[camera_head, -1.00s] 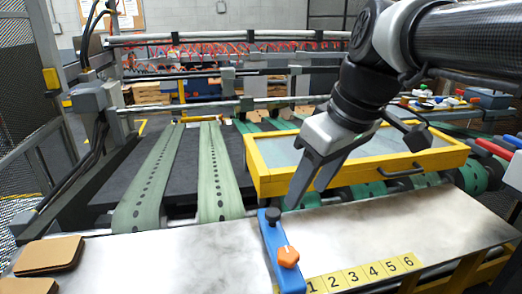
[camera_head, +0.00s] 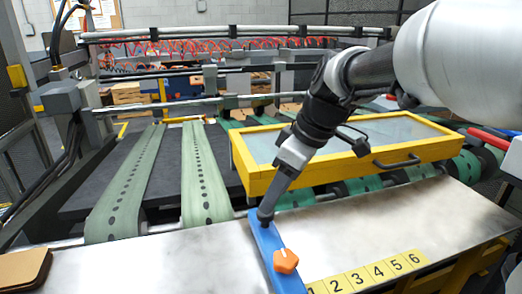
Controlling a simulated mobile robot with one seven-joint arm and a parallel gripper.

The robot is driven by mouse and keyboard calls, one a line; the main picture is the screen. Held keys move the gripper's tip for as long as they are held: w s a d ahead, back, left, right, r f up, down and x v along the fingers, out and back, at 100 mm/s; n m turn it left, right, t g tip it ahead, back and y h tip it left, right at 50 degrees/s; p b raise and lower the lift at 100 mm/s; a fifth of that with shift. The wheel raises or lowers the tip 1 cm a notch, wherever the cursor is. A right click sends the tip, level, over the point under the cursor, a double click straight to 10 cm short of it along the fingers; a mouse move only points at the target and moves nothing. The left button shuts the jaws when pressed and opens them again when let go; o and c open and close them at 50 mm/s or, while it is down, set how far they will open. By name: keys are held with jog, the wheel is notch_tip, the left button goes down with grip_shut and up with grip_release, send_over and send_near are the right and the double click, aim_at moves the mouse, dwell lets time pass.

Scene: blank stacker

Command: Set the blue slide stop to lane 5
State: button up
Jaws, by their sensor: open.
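The blue slide stop (camera_head: 266,240) lies across the metal table (camera_head: 400,222), with an orange knob (camera_head: 286,261) toward its front end. Its front end is by the left edge of the yellow number strip (camera_head: 375,272), beside lane 1. Lane 5 (camera_head: 395,263) is farther right on the strip and is bare. My gripper (camera_head: 265,217) is open and has its fingertips down at the far end of the stop, where they hide its black knob. I cannot tell whether the fingers touch the knob.
A yellow-framed clear panel (camera_head: 400,163) with a black handle stands just behind the table, close to my arm. Brown cardboard blanks (camera_head: 22,268) lie at the front left. The table right of the stop is clear. Green belts (camera_head: 130,185) run behind.

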aim_at(273, 243)
jog(key=x, duration=0.5)
jog(key=shift+a, duration=0.1)
grip_shut()
